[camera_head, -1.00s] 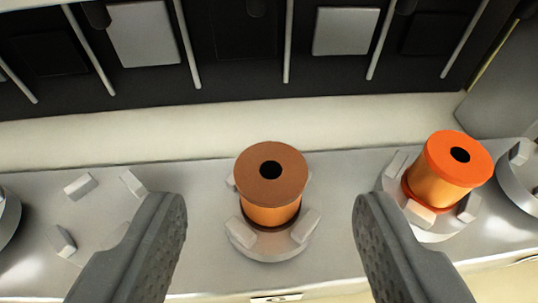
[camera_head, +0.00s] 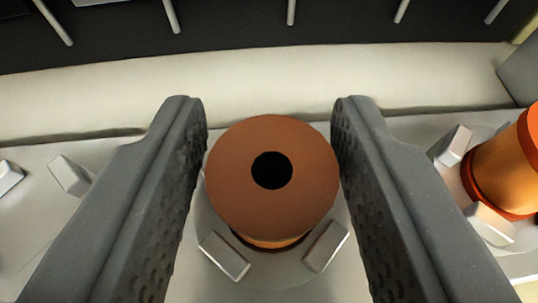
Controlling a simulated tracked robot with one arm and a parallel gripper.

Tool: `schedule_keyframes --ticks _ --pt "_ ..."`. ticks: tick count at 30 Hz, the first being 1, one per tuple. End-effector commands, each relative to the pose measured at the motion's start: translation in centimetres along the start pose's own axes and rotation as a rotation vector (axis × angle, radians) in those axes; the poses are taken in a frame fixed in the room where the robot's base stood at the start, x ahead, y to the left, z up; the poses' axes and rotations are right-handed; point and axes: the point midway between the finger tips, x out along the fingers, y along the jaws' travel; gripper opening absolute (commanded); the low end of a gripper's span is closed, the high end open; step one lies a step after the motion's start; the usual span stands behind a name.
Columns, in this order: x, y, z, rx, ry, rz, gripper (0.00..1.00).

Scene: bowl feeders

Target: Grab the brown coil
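The brown coil (camera_head: 272,205) stands upright in a grey holder (camera_head: 324,248) with raised metal lugs, in the middle of the camera_head view. Its round brown top has a dark centre hole, and a little of its copper-coloured side shows below. My gripper (camera_head: 270,115) has its two grey textured fingers on either side of the coil. The right finger is very close to the coil's edge. A thin gap shows at the left finger. Whether the right finger touches cannot be told. The fingers are apart and not shut on the coil.
An orange coil (camera_head: 504,165) sits in another holder at the right edge, just beyond my right finger. An empty holder's lugs (camera_head: 70,175) show at the left. A pale ledge (camera_head: 270,84) and a dark rack with thin rods lie behind.

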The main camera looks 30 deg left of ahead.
Motion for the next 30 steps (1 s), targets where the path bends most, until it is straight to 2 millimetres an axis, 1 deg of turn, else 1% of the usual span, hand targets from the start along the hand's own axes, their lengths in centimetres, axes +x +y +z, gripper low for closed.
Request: schedule_keyframes --ticks 1,3,14,20,27,28,30 --pt "0.0 0.0 0.0 0.0 0.0 0.0 0.23" --pt "0.0 0.0 0.0 0.0 0.0 0.0 0.06" --pt "-0.1 0.0 -0.2 0.0 0.001 0.0 0.06" --pt "-0.5 0.0 -1.2 0.0 0.001 0.0 0.06" --pt "-1.3 0.1 -3.4 0.0 0.005 0.002 0.06" --pt "-1.5 0.1 -3.5 0.001 0.004 0.002 0.06" --pt "-2.1 -0.1 -3.0 0.001 0.0 0.0 0.06"
